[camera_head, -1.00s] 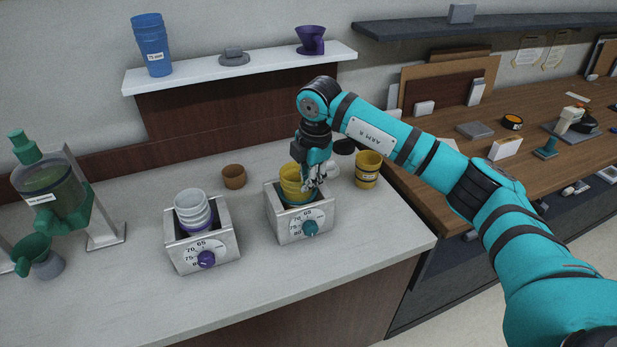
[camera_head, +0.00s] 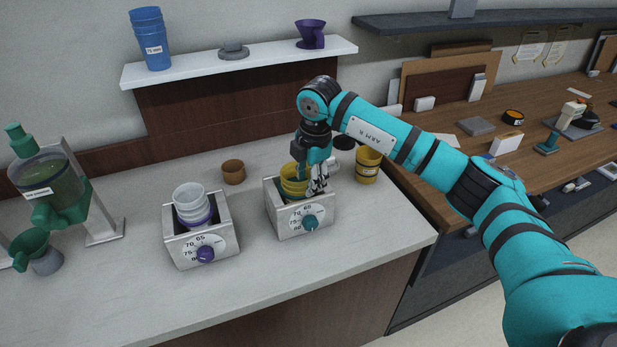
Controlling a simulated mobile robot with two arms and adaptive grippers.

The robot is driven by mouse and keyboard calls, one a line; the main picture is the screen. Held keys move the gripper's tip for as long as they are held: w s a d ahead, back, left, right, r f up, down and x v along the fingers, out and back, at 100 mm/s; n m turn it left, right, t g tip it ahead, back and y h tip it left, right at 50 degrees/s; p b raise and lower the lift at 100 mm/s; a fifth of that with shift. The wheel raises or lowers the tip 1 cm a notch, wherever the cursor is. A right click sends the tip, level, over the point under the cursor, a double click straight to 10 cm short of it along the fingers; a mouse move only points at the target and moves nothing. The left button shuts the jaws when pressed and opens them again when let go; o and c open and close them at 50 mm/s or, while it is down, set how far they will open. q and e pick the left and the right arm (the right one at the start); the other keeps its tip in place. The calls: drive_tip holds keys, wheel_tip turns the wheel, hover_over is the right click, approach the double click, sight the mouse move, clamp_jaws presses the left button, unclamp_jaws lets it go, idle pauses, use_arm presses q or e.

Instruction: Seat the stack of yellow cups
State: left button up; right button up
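The stack of yellow cups (camera_head: 292,180) stands in the right metal holder (camera_head: 283,222), which has a teal dial (camera_head: 310,223). The cups' rims show above the holder; their lower part is hidden inside. My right gripper (camera_head: 317,188) reaches down from above at the right side of the stack, close to the rims. Its fingers overlap the holder's right edge, and I cannot tell whether they grip a cup or only touch it. My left gripper is not in view.
The left holder (camera_head: 180,248) with a purple dial holds a stack of white cups (camera_head: 190,203). A separate yellow container (camera_head: 368,166) stands behind right, and a brown cup (camera_head: 233,172) behind left. The front counter (camera_head: 270,285) is clear.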

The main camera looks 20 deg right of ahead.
drive_tip(key=shift+o, duration=0.5)
drive_tip(key=shift+r, duration=0.1)
wheel_tip(320, 180, up, 8)
drive_tip(key=p, duration=0.4)
drive_tip(key=shift+p, duration=0.4)
